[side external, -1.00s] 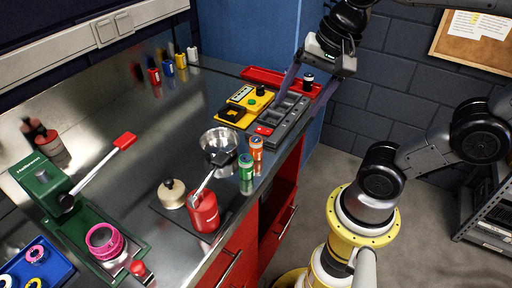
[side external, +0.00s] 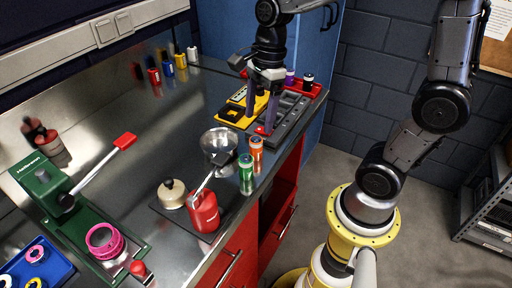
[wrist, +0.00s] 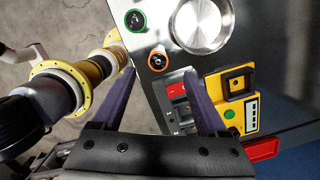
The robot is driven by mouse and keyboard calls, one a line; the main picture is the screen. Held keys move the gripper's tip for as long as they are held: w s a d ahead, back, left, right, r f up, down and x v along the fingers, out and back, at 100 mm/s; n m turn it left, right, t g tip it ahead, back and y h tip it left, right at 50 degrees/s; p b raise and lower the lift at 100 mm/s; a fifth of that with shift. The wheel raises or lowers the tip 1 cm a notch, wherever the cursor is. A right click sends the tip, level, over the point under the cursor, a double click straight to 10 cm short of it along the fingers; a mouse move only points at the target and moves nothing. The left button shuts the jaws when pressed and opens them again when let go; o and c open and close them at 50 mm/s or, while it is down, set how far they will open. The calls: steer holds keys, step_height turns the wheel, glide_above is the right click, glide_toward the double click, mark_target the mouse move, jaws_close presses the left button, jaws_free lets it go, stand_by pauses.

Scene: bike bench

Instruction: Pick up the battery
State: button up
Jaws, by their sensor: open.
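No single object is clearly marked as the battery. Upright cylinders that could be batteries are an orange one (side external: 256,148) and a green one (side external: 246,175) near the bench's front edge, and a dark one (side external: 308,81) and a purple one (side external: 290,76) at the red tray. In the wrist view the orange one (wrist: 158,61) and green one (wrist: 135,20) show from above. My gripper (side external: 261,128) is open and empty, pointing down over the near end of the grey slotted holder (side external: 298,118).
A yellow device (side external: 232,113) stands left of the holder, partly hidden by my gripper. The red tray (side external: 318,90) is behind. A metal bowl (side external: 219,140), red can (side external: 204,213) and green press (side external: 50,190) stand leftward.

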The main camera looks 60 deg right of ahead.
mark_target(256, 138)
steer(key=shift+w+a+f, duration=0.1)
steer(key=shift+a+f, duration=0.1)
steer(key=shift+f, duration=0.95)
steer(key=shift+s+a+f, duration=0.1)
steer(key=shift+a+f, duration=0.1)
steer(key=shift+f, duration=0.95)
steer(key=shift+w+a+f, duration=0.1)
steer(key=shift+a+f, duration=0.1)
steer(key=shift+f, duration=0.95)
jaws_close()
